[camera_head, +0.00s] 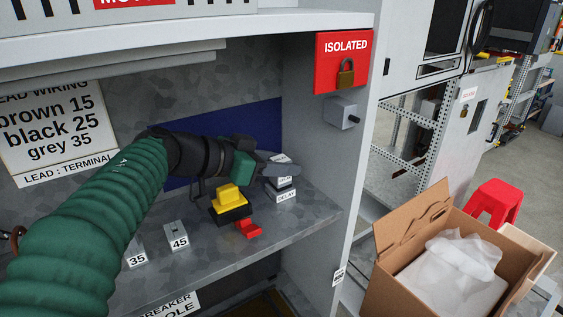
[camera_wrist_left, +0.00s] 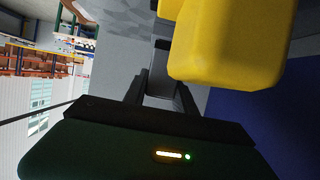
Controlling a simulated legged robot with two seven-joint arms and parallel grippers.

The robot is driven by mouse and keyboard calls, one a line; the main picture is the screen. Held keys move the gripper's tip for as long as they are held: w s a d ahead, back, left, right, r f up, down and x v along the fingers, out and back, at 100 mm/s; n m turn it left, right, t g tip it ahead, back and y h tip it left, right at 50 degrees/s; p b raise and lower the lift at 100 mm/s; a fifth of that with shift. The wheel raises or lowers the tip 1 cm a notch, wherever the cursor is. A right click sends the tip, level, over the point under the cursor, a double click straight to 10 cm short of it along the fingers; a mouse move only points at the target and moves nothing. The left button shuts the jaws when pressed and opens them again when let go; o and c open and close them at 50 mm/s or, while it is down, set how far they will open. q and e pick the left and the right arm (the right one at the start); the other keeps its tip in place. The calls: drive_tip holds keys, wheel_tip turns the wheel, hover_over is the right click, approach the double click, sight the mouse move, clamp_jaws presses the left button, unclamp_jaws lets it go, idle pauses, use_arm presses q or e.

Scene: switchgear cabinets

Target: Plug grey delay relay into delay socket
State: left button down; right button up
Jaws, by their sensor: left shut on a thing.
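My left gripper (camera_head: 280,170) reaches in from the left over the shelf and is shut on the grey delay relay. In the left wrist view the grey relay (camera_wrist_left: 158,76) shows between the two fingers (camera_wrist_left: 160,95), partly covered by a yellow block. The delay socket (camera_head: 286,196), with a white DELAY label, stands on the shelf right under the gripper. The fingers cover much of the relay and the socket's top, so I cannot tell whether they touch. My right gripper is not in view.
A yellow block (camera_head: 229,198) on a black base stands left of the socket, close to my gripper; it looms large in the left wrist view (camera_wrist_left: 230,45). A red piece (camera_head: 248,229) lies in front. Terminals 35 (camera_head: 136,254) and 45 (camera_head: 177,237) stand further left. The cabinet side wall (camera_head: 345,170) bounds the right.

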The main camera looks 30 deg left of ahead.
use_arm(q)
drive_tip(key=c, duration=0.9)
unclamp_jaws()
drive_tip(key=shift+f, duration=0.1)
drive_tip(key=p+v, duration=0.1)
drive_tip(key=v, duration=1.1)
drive_tip(key=shift+a, duration=0.1)
drive_tip(key=shift+w, duration=0.1)
